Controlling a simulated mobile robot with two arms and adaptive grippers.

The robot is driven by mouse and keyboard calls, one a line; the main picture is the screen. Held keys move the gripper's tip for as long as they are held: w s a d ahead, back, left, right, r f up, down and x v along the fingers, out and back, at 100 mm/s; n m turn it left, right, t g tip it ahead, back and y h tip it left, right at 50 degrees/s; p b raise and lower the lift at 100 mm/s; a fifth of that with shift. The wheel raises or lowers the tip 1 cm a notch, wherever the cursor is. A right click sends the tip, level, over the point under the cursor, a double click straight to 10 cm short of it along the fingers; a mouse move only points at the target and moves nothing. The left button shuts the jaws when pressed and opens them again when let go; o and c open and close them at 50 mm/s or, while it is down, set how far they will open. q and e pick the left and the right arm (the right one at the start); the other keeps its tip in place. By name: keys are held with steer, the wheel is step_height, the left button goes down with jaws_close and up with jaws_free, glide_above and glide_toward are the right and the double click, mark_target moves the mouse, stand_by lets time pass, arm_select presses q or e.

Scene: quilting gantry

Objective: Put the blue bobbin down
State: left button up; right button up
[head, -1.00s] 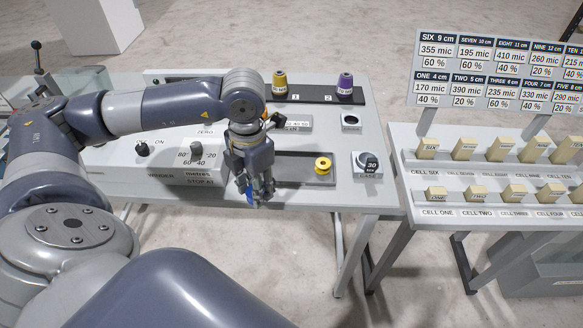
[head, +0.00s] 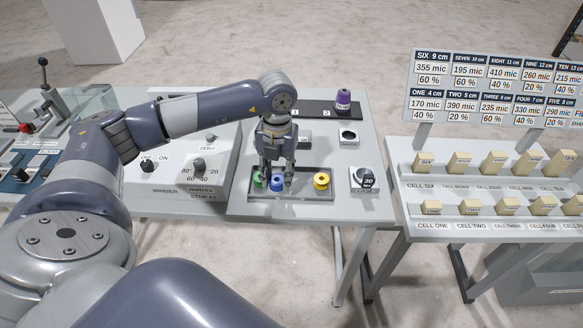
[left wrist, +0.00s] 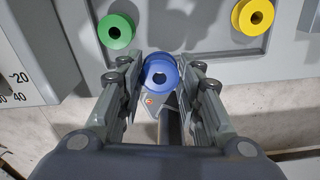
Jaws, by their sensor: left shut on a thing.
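My left gripper (head: 276,168) points down over the front part of the shallow grey tray (head: 305,194). It is shut on the blue bobbin (head: 277,183), which also shows between the two fingers in the left wrist view (left wrist: 160,70). The blue bobbin is between the green bobbin (head: 258,178) on the left and the yellow bobbin (head: 321,181) on the right. In the left wrist view, the green bobbin (left wrist: 116,31) and yellow bobbin (left wrist: 253,17) sit in the tray, apart from the fingers. I cannot tell whether the blue bobbin touches the tray floor. My right gripper is out of view.
The winder panel (head: 180,180) with knobs adjoins the tray on the left. A dial block (head: 364,179) stands to its right. A rack of labelled cells (head: 480,190) stands further right.

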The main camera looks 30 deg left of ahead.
arm_select(q)
steer(key=w, duration=0.1)
steer(key=w+p, duration=0.1)
steer(key=w, duration=0.3)
steer(key=shift+w+d+f, duration=0.2)
steer(key=shift+d, duration=0.1)
step_height(320, 180, down, 3)
steer(key=shift+f+p, duration=0.15)
steer(key=shift+p, duration=0.9)
steer(key=shift+f, duration=0.15)
steer(key=shift+f, duration=0.1)
steer(key=o, duration=0.8)
